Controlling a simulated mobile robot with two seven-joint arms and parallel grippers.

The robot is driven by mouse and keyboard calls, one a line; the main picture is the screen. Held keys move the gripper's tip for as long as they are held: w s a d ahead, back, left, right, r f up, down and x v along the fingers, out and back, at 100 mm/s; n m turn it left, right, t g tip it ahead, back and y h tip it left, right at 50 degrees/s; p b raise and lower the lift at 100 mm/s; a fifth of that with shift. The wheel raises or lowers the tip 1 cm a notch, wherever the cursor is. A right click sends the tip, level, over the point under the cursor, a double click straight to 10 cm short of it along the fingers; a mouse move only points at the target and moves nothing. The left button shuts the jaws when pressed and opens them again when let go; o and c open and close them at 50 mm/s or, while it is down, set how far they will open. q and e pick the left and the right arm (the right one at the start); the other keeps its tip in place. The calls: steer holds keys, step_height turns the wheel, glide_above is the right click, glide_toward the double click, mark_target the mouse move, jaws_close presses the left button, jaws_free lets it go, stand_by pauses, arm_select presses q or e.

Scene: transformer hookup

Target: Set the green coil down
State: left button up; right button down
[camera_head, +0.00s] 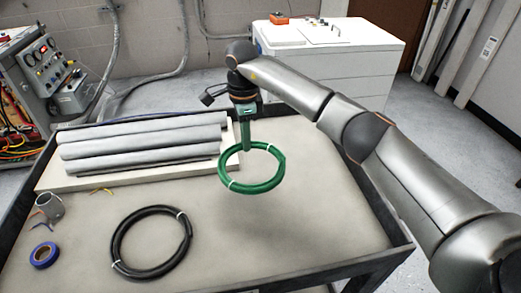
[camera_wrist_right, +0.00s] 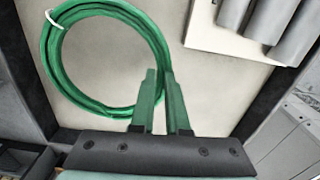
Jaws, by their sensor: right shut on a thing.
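The green coil (camera_head: 252,188) is a ring of green cable with white ties. It is over the middle of the grey cart top (camera_head: 300,220), with a faint shadow below it. My right gripper (camera_head: 247,148) points down and is shut on the coil's far edge. In the right wrist view the green fingers of my right gripper (camera_wrist_right: 165,100) pinch the coil (camera_wrist_right: 60,75) at its edge. Whether the coil touches the cart top is hard to tell. My left gripper is not in view.
Several grey pipes (camera_head: 140,147) lie on a board at the back left. The cart's right side is clear inside its raised rim.

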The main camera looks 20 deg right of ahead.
steer(key=shift+w+a+r, duration=0.65)
steer(key=shift+w+a, duration=0.15)
steer(key=shift+w, duration=0.2)
